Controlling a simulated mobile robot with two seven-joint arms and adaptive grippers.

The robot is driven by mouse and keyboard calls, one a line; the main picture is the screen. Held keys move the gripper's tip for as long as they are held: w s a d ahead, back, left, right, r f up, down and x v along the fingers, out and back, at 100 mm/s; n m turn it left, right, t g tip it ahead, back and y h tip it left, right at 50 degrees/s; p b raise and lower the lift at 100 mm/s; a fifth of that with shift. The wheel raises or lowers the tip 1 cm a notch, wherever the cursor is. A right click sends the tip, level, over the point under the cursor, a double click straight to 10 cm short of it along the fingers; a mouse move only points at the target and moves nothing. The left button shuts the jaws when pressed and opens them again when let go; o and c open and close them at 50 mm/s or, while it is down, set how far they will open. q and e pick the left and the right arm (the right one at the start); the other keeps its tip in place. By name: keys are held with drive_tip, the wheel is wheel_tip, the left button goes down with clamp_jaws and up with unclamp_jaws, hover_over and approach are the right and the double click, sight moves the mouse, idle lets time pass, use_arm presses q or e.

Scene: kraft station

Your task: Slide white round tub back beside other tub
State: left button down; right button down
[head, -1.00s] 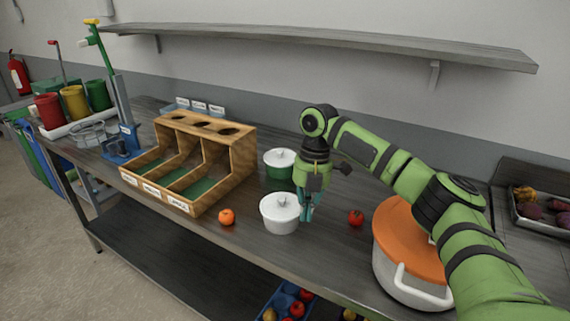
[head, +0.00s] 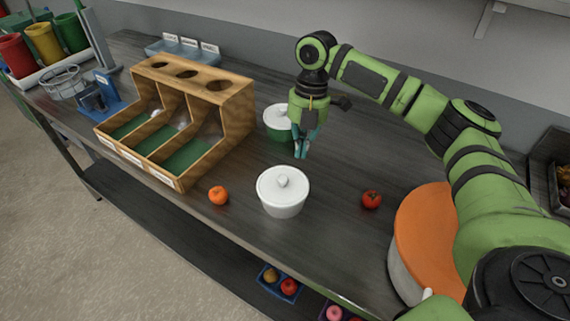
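The white round tub (head: 283,197) with a knobbed white lid stands upright near the front of the dark worktop. The other tub (head: 278,128), green with a white lid, stands farther back, beside the wooden bin; its right side is partly hidden by my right gripper. My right gripper (head: 302,149) points down behind the white tub and just right of the green tub. It is apart from the white tub and holds nothing I can see. Its teal fingers are close together, and whether they are fully shut is unclear. My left gripper is out of view.
A wooden compartment bin (head: 182,120) stands left of the tubs. An orange fruit (head: 218,195) lies left of the white tub and a tomato (head: 371,199) right of it. A large pot with an orange lid (head: 420,235) is at the right. Worktop between the two tubs is bare.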

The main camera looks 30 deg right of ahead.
sight(284, 179)
drive_tip(key=s+a, duration=0.1)
drive_tip(key=a, duration=0.1)
drive_tip(key=s+a+p, duration=0.1)
drive_tip(key=a, duration=0.1)
drive_tip(key=s+a+p, duration=0.1)
drive_tip(key=a, duration=0.1)
drive_tip(key=shift+s, duration=0.1)
drive_tip(key=shift+s+f+p, duration=0.1)
drive_tip(key=shift+f+p, duration=0.4)
drive_tip(key=shift+f, duration=0.4)
